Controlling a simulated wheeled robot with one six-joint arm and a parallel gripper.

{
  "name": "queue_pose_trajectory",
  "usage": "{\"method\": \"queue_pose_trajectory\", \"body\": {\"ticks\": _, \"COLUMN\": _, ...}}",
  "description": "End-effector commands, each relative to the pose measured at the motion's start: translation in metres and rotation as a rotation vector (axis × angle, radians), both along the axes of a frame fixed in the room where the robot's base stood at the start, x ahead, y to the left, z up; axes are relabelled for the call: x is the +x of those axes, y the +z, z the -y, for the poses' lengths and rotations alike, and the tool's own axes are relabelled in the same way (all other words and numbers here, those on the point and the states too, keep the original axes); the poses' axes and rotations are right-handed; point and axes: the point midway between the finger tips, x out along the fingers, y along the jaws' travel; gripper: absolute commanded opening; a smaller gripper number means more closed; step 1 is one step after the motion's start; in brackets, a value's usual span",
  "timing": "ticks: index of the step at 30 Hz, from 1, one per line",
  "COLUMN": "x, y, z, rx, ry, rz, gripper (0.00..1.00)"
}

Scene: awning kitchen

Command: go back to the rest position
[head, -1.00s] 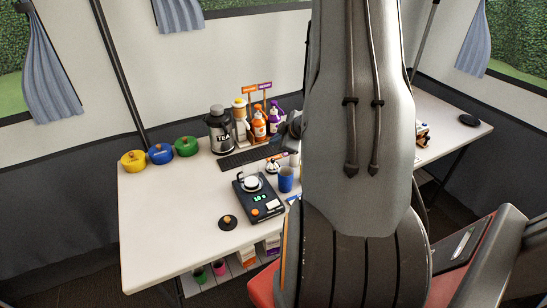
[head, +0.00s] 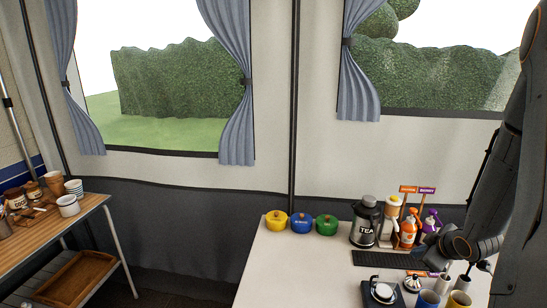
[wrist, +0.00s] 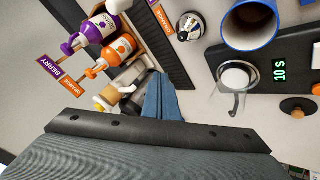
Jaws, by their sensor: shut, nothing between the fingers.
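My gripper (wrist: 162,98) shows in the wrist view as two blue-grey fingers, closed together with nothing between them. It points over the table, beside the syrup bottles and the dark slatted tray. In the head view my arm comes down the right edge and bends over the white table (head: 290,262); the fingertips are hard to make out there.
Near the gripper are an orange bottle (wrist: 118,47), a purple bottle (wrist: 98,30), a blue cup (wrist: 238,38) and a black scale (wrist: 299,62). A tea flask (head: 364,226) and yellow (head: 276,221), blue and green pots stand at the back. A wooden side table (head: 62,228) is at left.

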Motion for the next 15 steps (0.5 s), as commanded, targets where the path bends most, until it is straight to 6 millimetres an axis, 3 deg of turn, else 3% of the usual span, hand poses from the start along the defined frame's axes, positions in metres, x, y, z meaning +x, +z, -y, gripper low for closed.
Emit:
{"method": "queue_pose_trajectory", "body": {"ticks": 3, "x": 0.006, "y": 0.021, "z": -0.045, "rx": 0.029, "ry": -0.095, "rz": -0.079, "gripper": 0.0}}
{"method": "queue_pose_trajectory", "body": {"ticks": 7, "x": -0.009, "y": 0.04, "z": -0.102, "rx": 0.087, "ry": -0.23, "rz": -0.179, "gripper": 0.0}}
{"method": "queue_pose_trajectory", "body": {"ticks": 11, "x": -0.039, "y": 0.056, "z": -0.164, "rx": 0.162, "ry": -0.36, "rz": -0.281, "gripper": 0.0}}
{"method": "queue_pose_trajectory", "body": {"ticks": 15, "x": -0.084, "y": 0.068, "z": -0.23, "rx": 0.246, "ry": -0.48, "rz": -0.395, "gripper": 0.0}}
